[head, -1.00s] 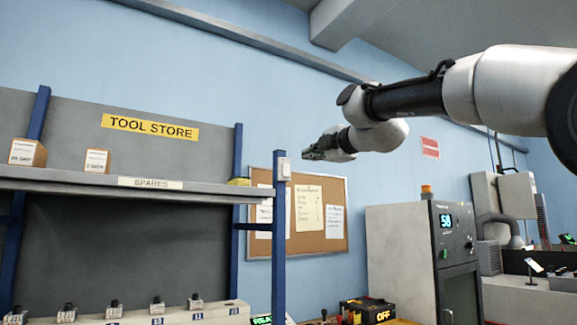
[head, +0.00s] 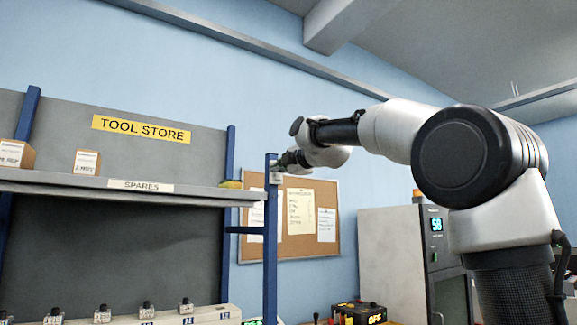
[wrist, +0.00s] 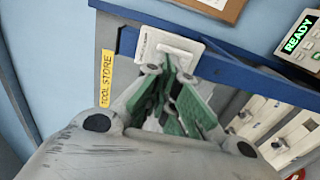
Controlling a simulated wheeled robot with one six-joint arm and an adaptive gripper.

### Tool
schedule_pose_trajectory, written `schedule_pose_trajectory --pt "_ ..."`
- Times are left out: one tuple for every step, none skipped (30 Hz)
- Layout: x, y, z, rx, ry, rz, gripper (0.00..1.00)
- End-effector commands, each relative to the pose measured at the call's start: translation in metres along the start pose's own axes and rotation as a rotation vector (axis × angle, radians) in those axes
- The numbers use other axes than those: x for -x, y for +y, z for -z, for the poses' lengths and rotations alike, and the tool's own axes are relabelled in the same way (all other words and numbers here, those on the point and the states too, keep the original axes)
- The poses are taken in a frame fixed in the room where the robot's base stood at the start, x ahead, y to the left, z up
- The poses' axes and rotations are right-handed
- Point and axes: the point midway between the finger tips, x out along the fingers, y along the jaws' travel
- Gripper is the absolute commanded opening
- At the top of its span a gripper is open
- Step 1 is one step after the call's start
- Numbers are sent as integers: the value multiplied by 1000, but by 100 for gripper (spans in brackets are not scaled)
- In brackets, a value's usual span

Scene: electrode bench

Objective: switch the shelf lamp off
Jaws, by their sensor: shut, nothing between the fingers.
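A white switch plate (wrist: 150,43) with a raised rocker is fixed on the blue shelf post (wrist: 230,68). In the head view the switch (head: 276,178) is mostly hidden by my gripper (head: 281,163), which is at the upper end of the post (head: 270,240). In the wrist view my gripper (wrist: 170,70) is shut and empty, its green-padded fingertips right at the lower edge of the rocker. I cannot tell whether they touch it. Small print on the plate is unreadable. No lamp itself can be made out.
The shelf (head: 60,180) carries small boxes (head: 87,162) left of the post. A cork board (head: 328,195) hangs on the wall behind. A grey cabinet (head: 385,255) stands to the right. A panel reading READY (wrist: 300,38) shows in the wrist view.

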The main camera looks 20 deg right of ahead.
Motion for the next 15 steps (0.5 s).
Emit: schedule_pose_trajectory --pt "-4 0 0 0 0 0 0" --pt "-6 0 0 0 0 0 0" --pt "-7 0 0 0 0 0 0" --pt "-8 0 0 0 0 0 0" --pt "-9 0 0 0 0 0 0" --pt "-9 0 0 0 0 0 0" --pt "-9 0 0 0 0 0 0" --pt "-9 0 0 0 0 0 0" --pt "-9 0 0 0 0 0 0" --pt "-9 0 0 0 0 0 0" --pt "-9 0 0 0 0 0 0" --pt "-9 0 0 0 0 0 0" --pt "-9 0 0 0 0 0 0" --pt "-9 0 0 0 0 0 0" --pt "-11 0 0 1 0 0 0"
